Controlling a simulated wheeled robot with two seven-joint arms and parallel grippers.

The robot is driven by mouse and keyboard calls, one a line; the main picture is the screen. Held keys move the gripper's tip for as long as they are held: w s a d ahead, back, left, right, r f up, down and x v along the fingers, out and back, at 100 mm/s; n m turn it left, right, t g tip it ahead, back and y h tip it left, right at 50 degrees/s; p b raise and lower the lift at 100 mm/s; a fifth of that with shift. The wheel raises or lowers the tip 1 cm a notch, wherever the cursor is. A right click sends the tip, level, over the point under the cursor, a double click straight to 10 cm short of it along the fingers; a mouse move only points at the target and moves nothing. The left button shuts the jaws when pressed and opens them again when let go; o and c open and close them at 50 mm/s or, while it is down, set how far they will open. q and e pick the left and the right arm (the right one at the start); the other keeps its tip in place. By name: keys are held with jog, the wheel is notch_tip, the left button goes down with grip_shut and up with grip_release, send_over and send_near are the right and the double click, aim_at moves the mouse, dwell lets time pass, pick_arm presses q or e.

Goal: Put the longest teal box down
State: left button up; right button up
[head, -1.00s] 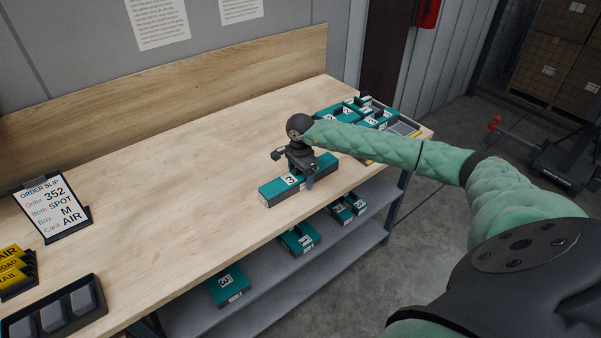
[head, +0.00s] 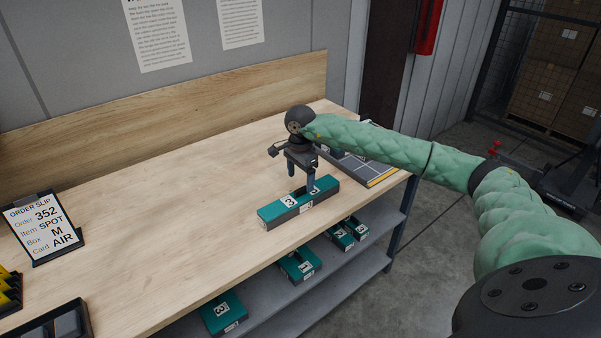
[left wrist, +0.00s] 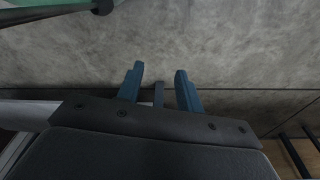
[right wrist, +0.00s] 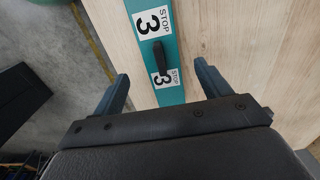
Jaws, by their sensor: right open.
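The long teal box (head: 272,210), marked with a 3, lies flat on the wooden bench near its front edge. It also shows in the right wrist view (right wrist: 189,58), with a dark handle on top between two "STOP 3" labels. My right gripper (head: 302,188) is just above the box; its fingers are open and apart from the handle, which no finger touches. In the right wrist view the open fingertips (right wrist: 160,77) stand on either side of the box. My left gripper (left wrist: 158,78) is open and empty over the grey floor, away from the bench.
Shorter teal boxes (head: 300,264) stand on the grey shelf (head: 270,306) below. A tray (head: 378,178) sits at the bench's right end, partly behind my arm. An order slip stand (head: 42,228) is at the left. The bench's middle (head: 170,190) is clear.

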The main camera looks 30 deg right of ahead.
aim_at(301, 189)
pick_arm(q)
jog(key=shift+w+d+r+b, duration=0.15)
jog(key=shift+r+b, duration=0.05)
jog(key=shift+r, duration=0.4)
jog(key=shift+w+d+r+b, duration=0.15)
jog(key=shift+d+r, duration=0.05)
jog(key=shift+r, duration=0.35)
jog(key=shift+w+d+r+b, duration=0.15)
jog(key=shift+r+b, duration=0.05)
jog(key=shift+r, duration=0.4)
pick_arm(e)
jog(key=shift+r, duration=1.7)
